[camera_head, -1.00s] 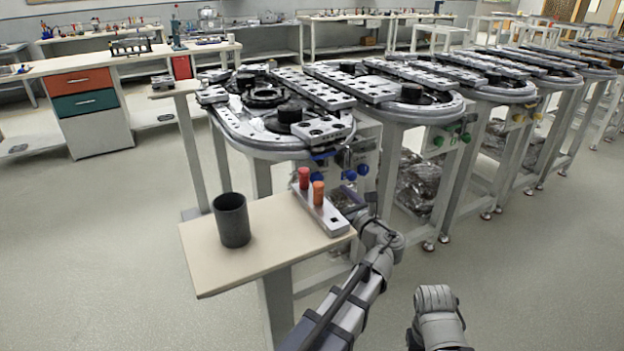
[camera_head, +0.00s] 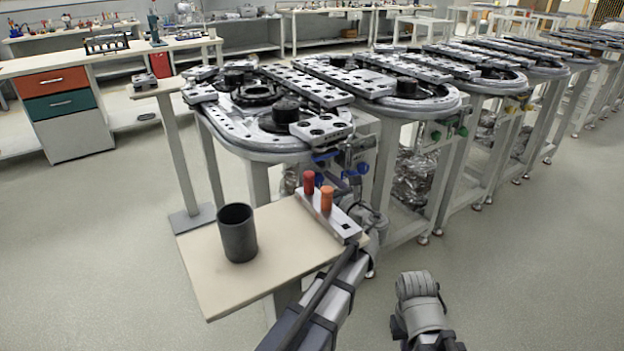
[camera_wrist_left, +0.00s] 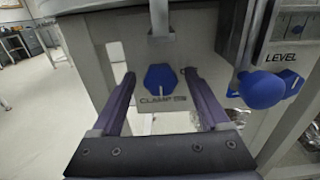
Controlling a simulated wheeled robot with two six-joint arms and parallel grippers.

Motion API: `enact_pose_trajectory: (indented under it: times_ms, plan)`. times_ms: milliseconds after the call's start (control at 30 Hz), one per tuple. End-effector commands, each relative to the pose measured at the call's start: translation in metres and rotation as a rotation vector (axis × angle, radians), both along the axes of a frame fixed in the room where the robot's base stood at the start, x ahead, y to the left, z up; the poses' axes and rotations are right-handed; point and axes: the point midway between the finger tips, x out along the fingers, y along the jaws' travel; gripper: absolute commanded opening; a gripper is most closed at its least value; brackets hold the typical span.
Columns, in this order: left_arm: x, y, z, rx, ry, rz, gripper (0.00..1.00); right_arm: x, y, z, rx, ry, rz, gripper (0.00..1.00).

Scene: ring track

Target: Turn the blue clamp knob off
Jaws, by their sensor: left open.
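The blue clamp knob (camera_wrist_left: 160,79) sits on a pale panel under the track, above a label reading "CLAMP" whose end is hard to read. A short pale mark shows at its lower edge. It also shows small in the head view (camera_head: 319,179). My left gripper (camera_wrist_left: 159,84) is open and faces the panel, one finger on each side of the knob in the picture. I see no finger touching it; the remaining depth is unclear. In the head view the left gripper is mostly hidden behind the small table's fixture.
A blue level knob (camera_wrist_left: 262,89) is close on the right, with another blue knob (camera_wrist_left: 292,82) behind it. The small table (camera_head: 205,275) carries a dark cup (camera_head: 238,234) and a metal block (camera_head: 340,224) with red and orange pegs, beside my left arm.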

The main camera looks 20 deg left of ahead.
Motion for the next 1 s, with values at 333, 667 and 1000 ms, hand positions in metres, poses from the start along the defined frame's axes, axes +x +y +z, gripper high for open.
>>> enact_pose_trajectory:
  times_ms: [333,667,1000]
  plan:
    - [0.0002,-0.0001,0.0000,0.000,0.000,-0.001,0.65,-0.0002,-0.0002,0.0000,0.000,0.000,0.000,0.00]
    - [0.0002,-0.0001,0.0000,0.000,0.000,0.000,0.28,-0.0002,-0.0002,0.0000,0.000,0.000,0.000,0.00]
    - [0.0001,-0.0001,0.0000,0.000,0.000,0.000,0.00,-0.0002,-0.0002,0.0000,0.000,0.000,0.000,0.00]
